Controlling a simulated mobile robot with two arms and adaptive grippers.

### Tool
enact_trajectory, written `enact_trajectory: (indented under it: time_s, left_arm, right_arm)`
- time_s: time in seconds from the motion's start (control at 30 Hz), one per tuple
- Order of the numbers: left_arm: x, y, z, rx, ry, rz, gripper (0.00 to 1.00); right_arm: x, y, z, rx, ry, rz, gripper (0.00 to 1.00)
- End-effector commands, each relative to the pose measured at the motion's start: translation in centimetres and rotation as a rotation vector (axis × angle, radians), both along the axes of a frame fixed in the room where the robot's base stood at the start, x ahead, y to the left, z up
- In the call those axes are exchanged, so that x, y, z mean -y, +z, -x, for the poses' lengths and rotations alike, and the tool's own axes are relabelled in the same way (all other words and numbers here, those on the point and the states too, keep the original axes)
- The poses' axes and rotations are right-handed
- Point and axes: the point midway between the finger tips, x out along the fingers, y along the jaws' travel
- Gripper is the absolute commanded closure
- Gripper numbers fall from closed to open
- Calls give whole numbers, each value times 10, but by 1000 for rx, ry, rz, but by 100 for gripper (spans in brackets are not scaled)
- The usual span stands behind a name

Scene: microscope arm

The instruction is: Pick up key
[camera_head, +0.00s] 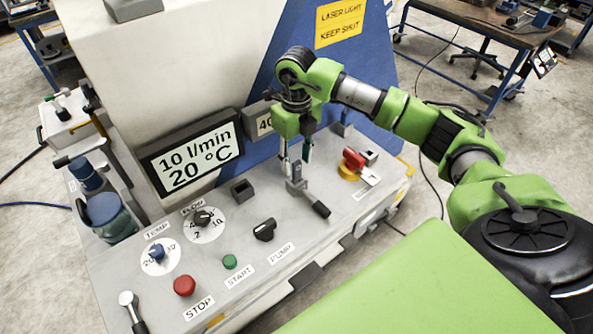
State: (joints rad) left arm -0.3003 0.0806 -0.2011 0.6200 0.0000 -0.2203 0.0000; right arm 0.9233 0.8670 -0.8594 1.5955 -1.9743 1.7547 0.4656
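A small grey piece with a black handle (320,209) lies on the sloped control panel (333,231), below my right gripper; I take it to be the key, though its shape is too small to be sure. My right gripper (296,160) points straight down over its grey end. The two fingers are apart, one on each side of the piece's upright grey part. I cannot tell whether they touch it. The fingertips partly cover the grey end. My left gripper is out of view.
A red-and-yellow switch (352,164) stands right of the gripper. A dark square socket (242,190), a black knob (264,230), a green button (229,261) and a red button (184,285) are to the left. A display (190,160) stands behind.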

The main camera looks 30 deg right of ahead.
Motion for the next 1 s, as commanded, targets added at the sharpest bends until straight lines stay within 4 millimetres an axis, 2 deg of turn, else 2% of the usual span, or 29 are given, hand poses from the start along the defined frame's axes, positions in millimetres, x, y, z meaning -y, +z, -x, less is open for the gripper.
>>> enact_trajectory:
  time_s: [0.03,0.2,0.43,0.47,0.6,1.0]
  left_arm:
    - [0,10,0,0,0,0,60]
    - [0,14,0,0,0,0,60]
    - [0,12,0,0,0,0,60]
    - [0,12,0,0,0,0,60]
    - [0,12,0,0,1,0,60]
    - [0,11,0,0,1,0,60]
  right_arm:
    - [0,-3,2,-5,0,0,62]
    - [0,-23,1,-1,0,0,62]
    - [0,-25,1,1,0,0,62]
    - [0,-25,1,1,0,0,65]
    - [0,-25,1,1,0,0,100]
    - [0,-23,0,2,0,0,100]
